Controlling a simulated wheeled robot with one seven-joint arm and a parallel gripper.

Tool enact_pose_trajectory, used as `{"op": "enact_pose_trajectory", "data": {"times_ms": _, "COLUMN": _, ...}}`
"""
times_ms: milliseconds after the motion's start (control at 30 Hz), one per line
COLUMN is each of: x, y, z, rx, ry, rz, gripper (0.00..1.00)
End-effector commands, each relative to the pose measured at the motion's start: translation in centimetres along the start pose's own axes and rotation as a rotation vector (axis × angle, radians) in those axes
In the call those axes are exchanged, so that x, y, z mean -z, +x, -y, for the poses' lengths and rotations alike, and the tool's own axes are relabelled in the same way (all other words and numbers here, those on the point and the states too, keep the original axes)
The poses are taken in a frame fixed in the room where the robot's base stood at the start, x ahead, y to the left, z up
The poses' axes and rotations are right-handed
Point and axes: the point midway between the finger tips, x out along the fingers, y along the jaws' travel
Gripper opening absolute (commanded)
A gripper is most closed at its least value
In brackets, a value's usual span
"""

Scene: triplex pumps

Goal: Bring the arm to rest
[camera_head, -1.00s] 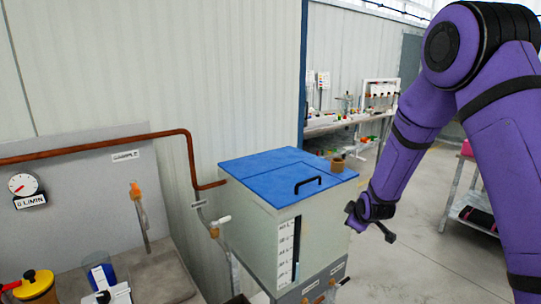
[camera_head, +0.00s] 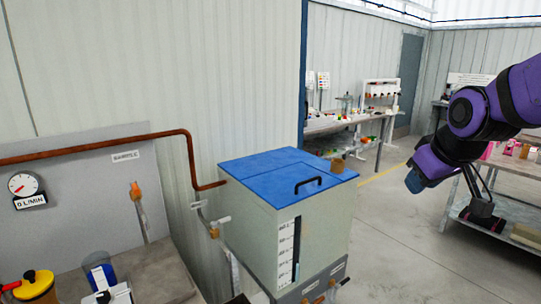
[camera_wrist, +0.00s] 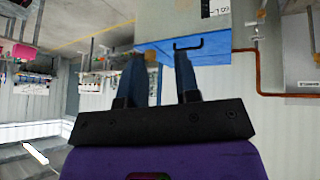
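My purple arm enters the head view from the right edge, folded in front of the background bench. In the wrist view my gripper (camera_wrist: 158,58) has its two dark fingers apart with nothing held between them. The wrist picture is upside down. In the head view I cannot clearly tell the fingers from the dark shapes below the arm.
A grey tank (camera_head: 260,225) with a blue lid (camera_head: 285,172) stands left of my arm. Its lid also shows beyond my fingers in the wrist view (camera_wrist: 212,52). A copper pipe (camera_head: 190,155) runs along the wall. A metal table (camera_head: 515,170) stands at right; floor between is clear.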

Motion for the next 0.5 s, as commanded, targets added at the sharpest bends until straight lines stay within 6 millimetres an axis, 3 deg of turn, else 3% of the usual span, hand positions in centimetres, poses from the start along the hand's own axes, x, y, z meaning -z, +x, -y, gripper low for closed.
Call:
{"op": "enact_pose_trajectory", "data": {"times_ms": 200, "x": -4.6, "y": -6.0, "z": 1.2, "rx": 0.004, "ry": 0.128, "rz": 0.035, "gripper": 0.30}}
{"op": "enact_pose_trajectory", "data": {"times_ms": 500, "x": -10.9, "y": -11.2, "z": 3.1, "rx": -0.001, "ry": 0.280, "rz": 0.090, "gripper": 0.30}}
